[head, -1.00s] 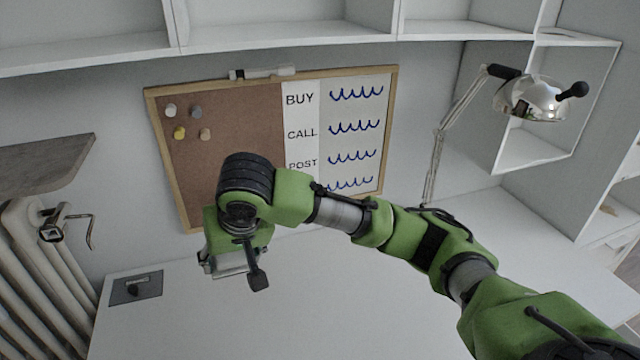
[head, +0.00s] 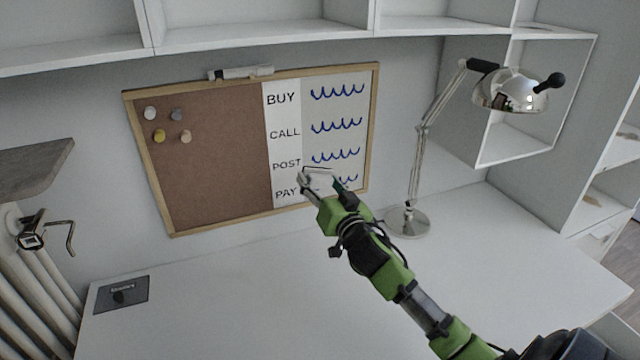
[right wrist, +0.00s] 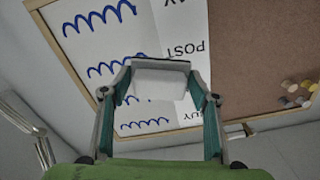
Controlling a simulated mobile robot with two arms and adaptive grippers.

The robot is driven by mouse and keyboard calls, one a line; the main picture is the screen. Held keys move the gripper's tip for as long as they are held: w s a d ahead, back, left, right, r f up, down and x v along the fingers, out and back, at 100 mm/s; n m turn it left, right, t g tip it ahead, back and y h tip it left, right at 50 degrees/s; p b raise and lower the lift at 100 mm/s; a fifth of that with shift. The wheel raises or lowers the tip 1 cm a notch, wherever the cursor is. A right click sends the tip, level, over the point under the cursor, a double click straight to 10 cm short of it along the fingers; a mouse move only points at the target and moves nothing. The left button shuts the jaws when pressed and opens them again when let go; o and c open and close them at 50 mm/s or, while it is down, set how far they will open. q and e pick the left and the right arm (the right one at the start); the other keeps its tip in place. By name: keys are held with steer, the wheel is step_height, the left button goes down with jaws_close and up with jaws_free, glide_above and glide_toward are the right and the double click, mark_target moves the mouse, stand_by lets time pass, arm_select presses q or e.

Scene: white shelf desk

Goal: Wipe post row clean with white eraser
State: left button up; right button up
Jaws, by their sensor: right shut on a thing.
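The board (head: 195,180) hangs on the back wall, cork on the left and white on the right. Its rows BUY, CALL, POST (head: 287,165) and PAY each have a blue squiggle. My right gripper (head: 318,178) is in front of the board at the lower rows, partly covering the pay squiggle (head: 348,180). It is shut on the white eraser (right wrist: 160,78), which the right wrist view shows between both fingers. Whether the eraser touches the board I cannot tell. My left gripper is out of view.
A silver desk lamp (head: 408,221) stands right of the board, near my right arm. A marker (head: 240,72) lies on the board's top edge. Pins (head: 160,136) sit on the cork. The white desk (head: 230,300) is mostly clear, with a dark plate (head: 121,294) at left.

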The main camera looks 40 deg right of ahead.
mark_target(306, 161)
steer(key=b+x, duration=0.1)
steer(key=x, duration=0.5)
steer(key=shift+s+d, duration=0.1)
steer(key=shift+d, duration=0.05)
steer(key=shift+b+x, duration=0.35)
steer(key=shift+x, duration=0.6)
stand_by(0.6)
